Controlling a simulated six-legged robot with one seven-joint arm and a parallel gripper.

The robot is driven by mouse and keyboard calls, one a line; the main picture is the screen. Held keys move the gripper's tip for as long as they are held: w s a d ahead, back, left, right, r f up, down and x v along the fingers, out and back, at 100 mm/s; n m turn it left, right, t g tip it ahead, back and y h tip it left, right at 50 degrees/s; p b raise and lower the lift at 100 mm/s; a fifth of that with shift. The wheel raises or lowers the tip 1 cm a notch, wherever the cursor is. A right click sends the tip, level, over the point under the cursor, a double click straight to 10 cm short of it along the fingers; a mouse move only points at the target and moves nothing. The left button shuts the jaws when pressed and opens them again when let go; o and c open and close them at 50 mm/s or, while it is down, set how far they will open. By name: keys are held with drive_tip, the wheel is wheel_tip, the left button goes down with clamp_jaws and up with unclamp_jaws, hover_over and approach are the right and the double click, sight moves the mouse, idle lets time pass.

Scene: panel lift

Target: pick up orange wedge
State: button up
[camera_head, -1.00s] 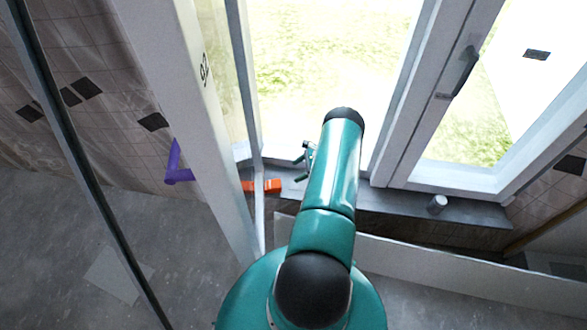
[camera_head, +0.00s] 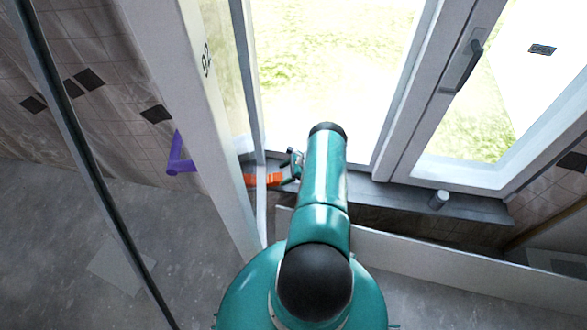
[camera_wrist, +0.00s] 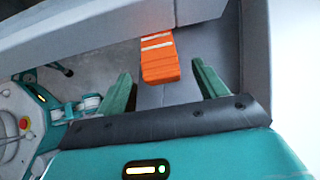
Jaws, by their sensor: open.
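The orange wedge (camera_head: 262,179) lies on the dark sill behind a white frame post in the head view. In the wrist view the wedge (camera_wrist: 160,58) is orange with pale stripes and sits ahead of and between the two green fingers. My gripper (camera_wrist: 163,85) is open, with a finger on each side of the wedge's near end. Whether the fingers overlap the wedge in depth, I cannot tell. In the head view my gripper (camera_head: 290,168) shows just right of the wedge, mostly hidden by my arm.
A white frame post (camera_head: 190,110) stands left of my arm. The window (camera_head: 320,70) is behind the sill (camera_head: 385,195). A small grey cylinder (camera_head: 439,199) stands on the sill to the right. A white panel (camera_head: 440,262) runs along the front. A purple bracket (camera_head: 179,160) is at left.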

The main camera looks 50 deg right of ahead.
sight(279, 177)
drive_tip(key=shift+x, duration=1.95)
